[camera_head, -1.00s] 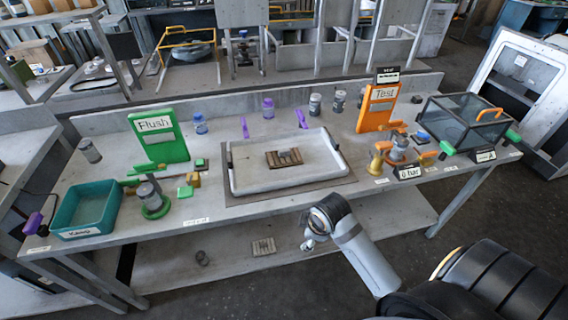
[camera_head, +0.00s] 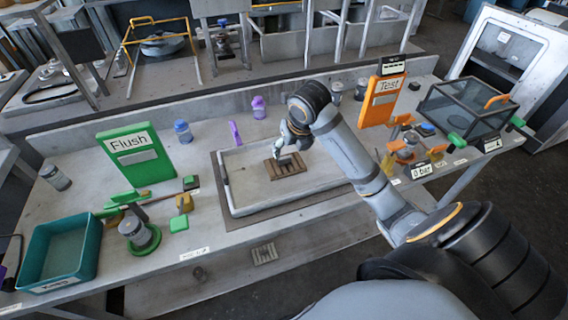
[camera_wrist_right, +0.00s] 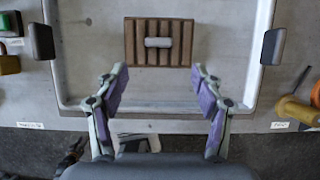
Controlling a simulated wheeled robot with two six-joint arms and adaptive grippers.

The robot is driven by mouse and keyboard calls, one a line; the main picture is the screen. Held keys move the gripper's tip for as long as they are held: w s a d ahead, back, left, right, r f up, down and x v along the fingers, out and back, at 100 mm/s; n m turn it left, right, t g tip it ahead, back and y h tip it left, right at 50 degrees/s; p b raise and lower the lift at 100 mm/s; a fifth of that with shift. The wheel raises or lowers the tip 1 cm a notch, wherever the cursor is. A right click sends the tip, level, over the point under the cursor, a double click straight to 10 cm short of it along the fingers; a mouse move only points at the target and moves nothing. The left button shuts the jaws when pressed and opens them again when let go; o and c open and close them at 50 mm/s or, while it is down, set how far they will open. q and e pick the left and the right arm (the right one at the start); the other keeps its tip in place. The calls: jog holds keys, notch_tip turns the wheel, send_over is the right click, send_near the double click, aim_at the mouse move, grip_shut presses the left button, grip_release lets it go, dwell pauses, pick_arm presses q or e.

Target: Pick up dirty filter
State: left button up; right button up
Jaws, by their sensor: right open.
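The dirty filter (camera_head: 286,166) is a brown, ribbed rectangular block lying in the white tray (camera_head: 232,200) at the middle of the bench. In the right wrist view the filter (camera_wrist_right: 135,42) shows dark grooves and a pale grey bar across its centre, beyond the fingertips. My right gripper (camera_wrist_right: 155,80) is open and empty, its two purple-padded fingers spread wider than the filter and short of its near edge. In the head view my right gripper (camera_head: 293,142) is over the tray and partly covers it. My left gripper is not in view.
A green Flush sign (camera_head: 137,155) and teal bin (camera_head: 62,252) stand left of the tray. An orange Test sign (camera_head: 381,99) and glass-sided box (camera_head: 465,110) stand right. The tray has raised walls and black side handles (camera_wrist_right: 273,46). Another ribbed block (camera_head: 264,254) lies on the lower shelf.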

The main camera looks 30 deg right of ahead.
aim_at(285, 157)
jog(key=x, duration=0.3)
jog(key=shift+w+r, duration=0.15)
jog(key=shift+w, duration=0.15)
jog(key=shift+x, duration=0.75)
jog(key=x, duration=0.3)
jog(key=shift+w+r, duration=0.1)
jog(key=shift+w, duration=0.1)
jog(key=shift+w+f, duration=0.15)
jog(key=shift+f, duration=0.15)
jog(key=shift+d, duration=0.1)
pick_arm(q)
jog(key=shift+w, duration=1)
pick_arm(e)
jog(key=c, duration=1.3)
jog(key=shift+r, duration=0.1)
